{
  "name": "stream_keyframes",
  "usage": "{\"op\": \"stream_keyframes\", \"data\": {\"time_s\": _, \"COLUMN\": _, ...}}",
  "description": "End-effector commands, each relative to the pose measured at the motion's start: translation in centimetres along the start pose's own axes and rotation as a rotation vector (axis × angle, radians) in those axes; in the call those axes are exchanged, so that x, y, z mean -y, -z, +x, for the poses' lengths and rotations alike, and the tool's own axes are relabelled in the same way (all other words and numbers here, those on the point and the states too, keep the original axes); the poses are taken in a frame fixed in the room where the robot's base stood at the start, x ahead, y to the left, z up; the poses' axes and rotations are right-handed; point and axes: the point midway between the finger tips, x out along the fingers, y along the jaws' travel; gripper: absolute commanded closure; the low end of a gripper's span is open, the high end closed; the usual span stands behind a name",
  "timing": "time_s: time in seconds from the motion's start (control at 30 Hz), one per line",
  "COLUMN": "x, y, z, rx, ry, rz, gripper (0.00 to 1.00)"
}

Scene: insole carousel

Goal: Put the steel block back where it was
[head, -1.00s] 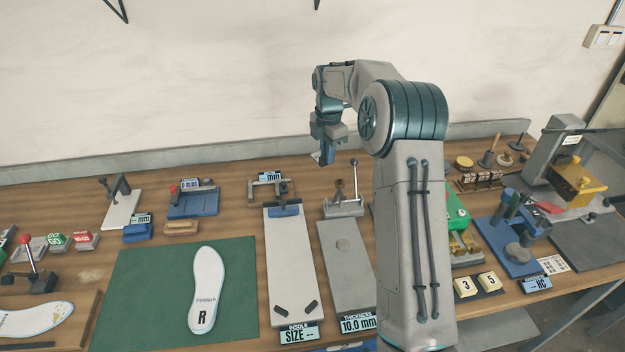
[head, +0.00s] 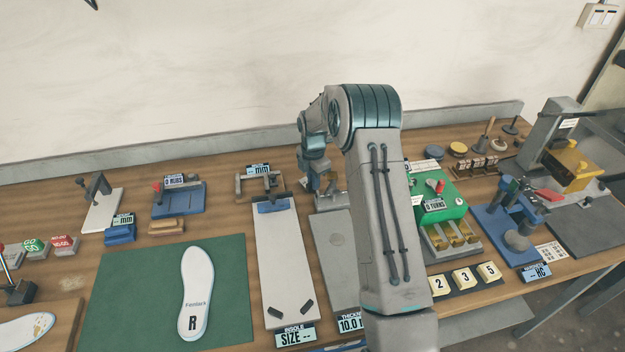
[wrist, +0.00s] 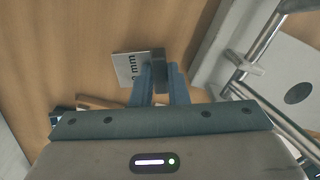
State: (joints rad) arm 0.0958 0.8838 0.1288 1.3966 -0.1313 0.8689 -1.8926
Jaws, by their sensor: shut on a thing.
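In the head view the block is not clearly visible.
Chrome rods (wrist: 262,42) and a grey plate (wrist: 300,62) lie to the right in the wrist view. In the head view, a white sizing board (head: 283,255) and a green mat (head: 135,290) lie left of my arm. A green counter box (head: 436,207) stands right.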

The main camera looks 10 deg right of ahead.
Motion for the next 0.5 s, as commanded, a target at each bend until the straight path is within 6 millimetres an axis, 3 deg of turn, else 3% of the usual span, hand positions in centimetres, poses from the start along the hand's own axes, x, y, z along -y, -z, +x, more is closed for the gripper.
{"op": "stream_keyframes", "data": {"time_s": 0.4, "x": -0.02, "y": 0.01, "z": 1.32, "rx": 0.0, "ry": -0.001, "rz": 0.0, "gripper": 1.0}}
{"op": "stream_keyframes", "data": {"time_s": 0.43, "x": 0.0, "y": 0.01, "z": 1.32, "rx": 0.0, "ry": -0.001, "rz": 0.0, "gripper": 0.83}}
{"op": "stream_keyframes", "data": {"time_s": 0.5, "x": 0.0, "y": 0.02, "z": 1.21, "rx": 0.0, "ry": 0.0, "rz": 0.0, "gripper": 0.64}}
